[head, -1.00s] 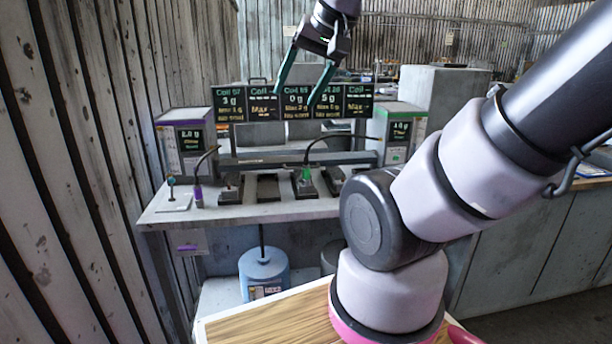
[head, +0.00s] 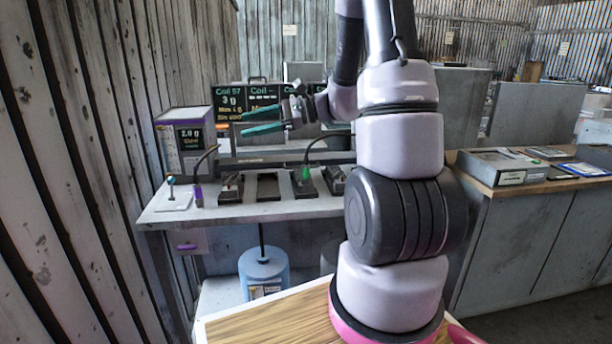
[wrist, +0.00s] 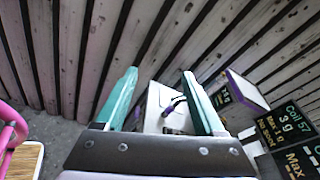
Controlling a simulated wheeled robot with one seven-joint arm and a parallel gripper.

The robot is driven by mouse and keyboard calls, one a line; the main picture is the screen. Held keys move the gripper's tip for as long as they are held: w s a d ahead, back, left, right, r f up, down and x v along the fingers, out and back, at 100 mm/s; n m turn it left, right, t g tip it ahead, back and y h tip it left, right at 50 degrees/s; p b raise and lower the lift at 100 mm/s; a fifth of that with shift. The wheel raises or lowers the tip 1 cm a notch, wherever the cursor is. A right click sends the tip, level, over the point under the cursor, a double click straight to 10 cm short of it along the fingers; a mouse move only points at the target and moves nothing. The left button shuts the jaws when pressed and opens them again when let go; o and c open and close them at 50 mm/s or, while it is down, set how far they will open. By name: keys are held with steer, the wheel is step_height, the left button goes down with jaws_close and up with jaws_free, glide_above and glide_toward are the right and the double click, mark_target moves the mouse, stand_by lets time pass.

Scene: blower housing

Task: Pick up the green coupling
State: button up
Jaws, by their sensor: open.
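The green coupling (head: 305,174) stands on the bench (head: 255,213) at the end of a dark curved hose, just left of my arm in the head view. It is not clearly seen in the wrist view. My gripper (head: 262,129) is open and empty, with two green fingers pointing left. It is in front of the dark display panels, above the bench and up and left of the green coupling. In the wrist view my fingers (wrist: 160,88) are spread apart with nothing held between them.
A purple coupling (head: 197,194) on another hose stands at the bench's left; it also shows in the wrist view (wrist: 168,109). A purple-topped box (head: 184,140) stands behind it. Slatted wall is at left. My arm hides the bench's right part.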

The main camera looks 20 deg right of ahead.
steer(key=w+d+f+m+t+h, duration=0.2)
steer(key=w+d+f+m+t, duration=0.55)
steer(key=w+d+f, duration=0.2)
steer(key=m+t+h, duration=0.5)
steer(key=m+h, duration=0.4)
glide_toward(306, 171)
steer(key=w+r, duration=0.1)
steer(key=w, duration=0.3)
steer(key=shift+g, duration=0.25)
steer(key=x, duration=1)
steer(key=shift+w+r, duration=0.1)
steer(key=shift+w, duration=0.1)
jaws_close()
